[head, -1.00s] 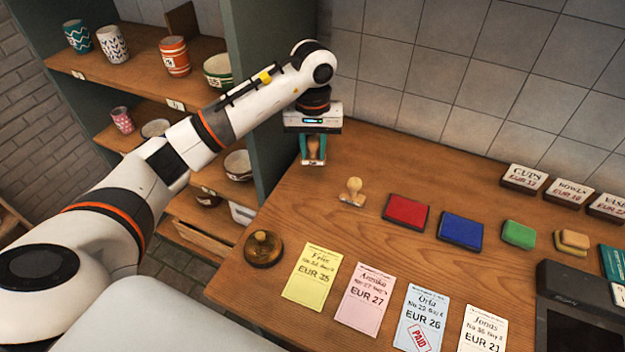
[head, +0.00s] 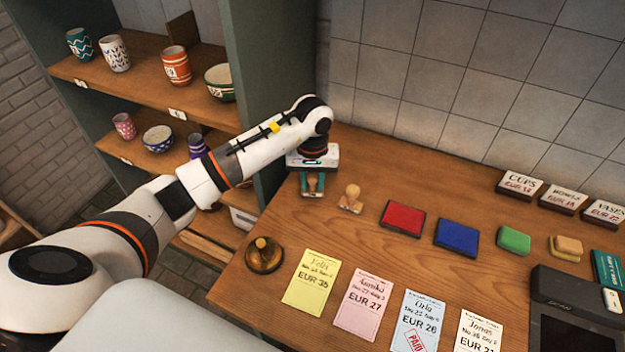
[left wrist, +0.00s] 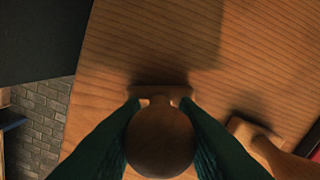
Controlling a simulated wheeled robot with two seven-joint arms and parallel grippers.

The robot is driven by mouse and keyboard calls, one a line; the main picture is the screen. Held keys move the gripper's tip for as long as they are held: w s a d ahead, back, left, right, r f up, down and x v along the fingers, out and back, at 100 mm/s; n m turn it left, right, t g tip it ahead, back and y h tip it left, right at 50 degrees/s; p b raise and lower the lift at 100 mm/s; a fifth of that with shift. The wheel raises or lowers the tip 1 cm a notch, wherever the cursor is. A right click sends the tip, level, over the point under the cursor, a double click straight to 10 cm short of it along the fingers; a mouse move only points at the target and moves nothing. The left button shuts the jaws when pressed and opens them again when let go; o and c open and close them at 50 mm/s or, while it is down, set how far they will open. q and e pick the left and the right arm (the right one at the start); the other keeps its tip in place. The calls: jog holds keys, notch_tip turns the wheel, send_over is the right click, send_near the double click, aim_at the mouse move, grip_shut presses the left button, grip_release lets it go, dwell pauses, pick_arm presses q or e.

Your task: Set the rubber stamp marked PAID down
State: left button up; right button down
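A wooden stamp with a round knob (head: 312,183) stands upright between the teal fingers of my left gripper (head: 312,190), at the back left of the wooden counter. In the left wrist view the knob (left wrist: 160,140) fills the space between the dark green fingers (left wrist: 161,112), which close on its handle. Its base is at or very near the counter top; I cannot tell if it touches. Its marking is not readable. A second wooden stamp (head: 351,198) stands just to the right, also in the left wrist view (left wrist: 265,145). My right gripper is out of view.
Red (head: 403,218) and blue (head: 457,237) pads lie to the right, then a green one (head: 513,240). A brass bell (head: 264,255) and several tickets lie in front; the blue ticket (head: 417,318) bears a PAID imprint. A shelf stands at left.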

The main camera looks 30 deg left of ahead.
pick_arm(q)
jog(key=o, duration=0.4)
jog(key=shift+r, duration=0.1)
notch_tip(320, 180, up, 11)
jog(key=b, duration=0.3)
jog(key=shift+r, duration=0.55)
